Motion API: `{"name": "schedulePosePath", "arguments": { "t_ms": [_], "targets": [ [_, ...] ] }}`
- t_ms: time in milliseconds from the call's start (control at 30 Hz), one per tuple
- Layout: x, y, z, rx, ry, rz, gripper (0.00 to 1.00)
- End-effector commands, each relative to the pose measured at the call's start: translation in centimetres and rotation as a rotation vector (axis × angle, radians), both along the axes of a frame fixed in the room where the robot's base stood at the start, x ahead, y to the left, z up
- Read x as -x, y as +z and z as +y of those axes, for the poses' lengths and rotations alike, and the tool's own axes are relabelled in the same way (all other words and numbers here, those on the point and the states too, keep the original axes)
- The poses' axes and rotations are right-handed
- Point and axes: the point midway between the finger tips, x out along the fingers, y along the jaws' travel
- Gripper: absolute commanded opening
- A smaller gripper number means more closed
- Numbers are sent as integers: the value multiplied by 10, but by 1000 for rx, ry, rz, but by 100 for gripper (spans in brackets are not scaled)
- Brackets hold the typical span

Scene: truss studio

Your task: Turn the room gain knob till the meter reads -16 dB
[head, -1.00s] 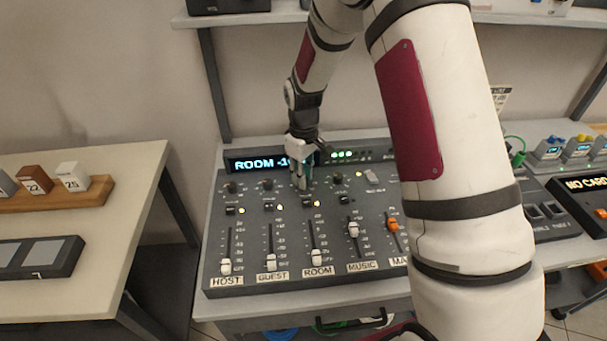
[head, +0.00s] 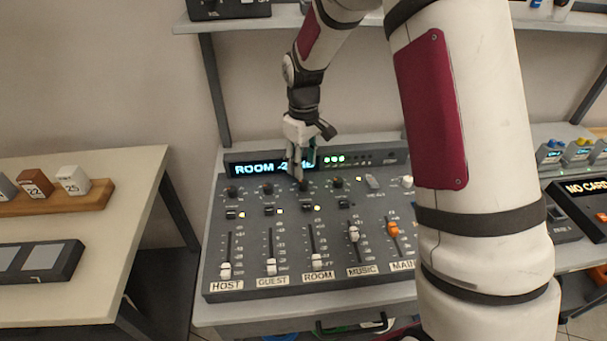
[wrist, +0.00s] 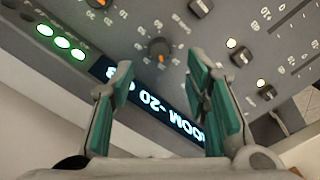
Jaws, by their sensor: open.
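The grey mixing console (head: 285,230) has a row of gain knobs above its faders. The room gain knob (head: 304,186) is in the ROOM column, just below my gripper (head: 303,174). In the wrist view a dark knob with an orange mark (wrist: 160,50) shows beyond and between the fingertips of my gripper (wrist: 158,75), which are open and hold nothing. The meter display (head: 258,168) is partly covered by my fingers in the head view. It also shows upside down in the wrist view (wrist: 150,102), reading ROOM -20, with its ends partly hidden.
The white ROOM fader (head: 317,260) and its neighbours stand toward the front. Other knobs flank the room knob closely. A shelf post (head: 215,85) rises behind at left. A side table (head: 110,190) with numbered blocks stands at left.

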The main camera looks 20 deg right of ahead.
Motion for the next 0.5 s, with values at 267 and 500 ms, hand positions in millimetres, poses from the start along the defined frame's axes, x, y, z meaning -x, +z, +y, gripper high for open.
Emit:
{"name": "schedulePosePath", "arguments": {
  "t_ms": [267,500],
  "targets": [
    [0,48,0,0,0,-1,43],
    [1,60,0,0,0,1,43]
  ]
}}
